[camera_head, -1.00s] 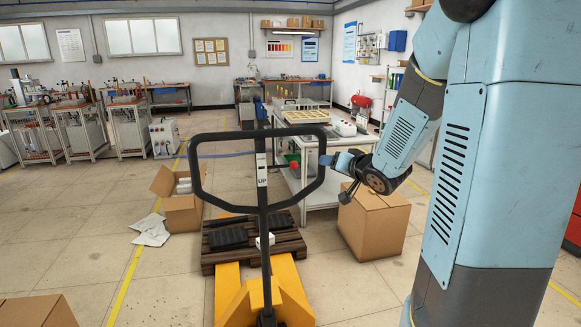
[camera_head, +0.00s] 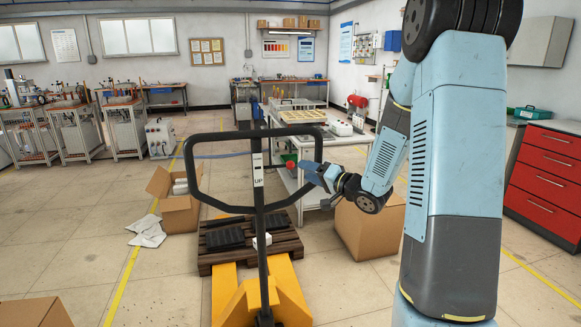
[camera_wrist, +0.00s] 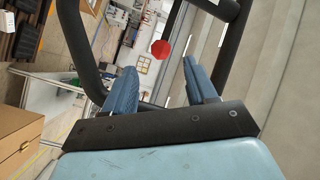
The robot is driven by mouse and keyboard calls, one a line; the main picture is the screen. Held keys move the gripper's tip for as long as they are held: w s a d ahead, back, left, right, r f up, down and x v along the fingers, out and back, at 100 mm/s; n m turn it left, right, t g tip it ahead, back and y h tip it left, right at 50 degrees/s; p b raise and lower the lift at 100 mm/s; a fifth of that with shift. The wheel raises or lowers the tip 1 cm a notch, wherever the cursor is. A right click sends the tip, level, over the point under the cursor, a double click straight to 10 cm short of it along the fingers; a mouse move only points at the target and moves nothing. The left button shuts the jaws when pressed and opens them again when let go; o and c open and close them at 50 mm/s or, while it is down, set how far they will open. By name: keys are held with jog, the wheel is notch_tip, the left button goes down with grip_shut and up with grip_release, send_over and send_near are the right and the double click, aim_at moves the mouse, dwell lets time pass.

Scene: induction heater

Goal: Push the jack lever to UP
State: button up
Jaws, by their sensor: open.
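The pallet jack's black loop handle (camera_head: 191,165) stands upright on its stem in the middle of the head view. A white label reading UP (camera_head: 258,181) is on the stem. The lever has a red knob (camera_head: 290,164) on the right side of the stem, inside the loop. In the wrist view the red knob (camera_wrist: 160,48) shows beyond and between the fingertips. My gripper (camera_head: 305,167) is at the right side of the loop, its fingertips close to the knob. Its blue fingers (camera_wrist: 161,65) are apart with nothing between them. I cannot tell whether they touch the handle.
The yellow jack base (camera_head: 283,290) is below the handle, with a dark wooden pallet (camera_head: 280,243) beyond it. A cardboard box (camera_head: 368,230) stands below my gripper. A workbench (camera_head: 338,158) is behind it. A red drawer cabinet (camera_head: 545,180) stands at the right.

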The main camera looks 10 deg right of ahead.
aim_at(290, 163)
jog(key=x, duration=0.8)
jog(key=shift+a, duration=0.1)
grip_shut()
dwell(0.4)
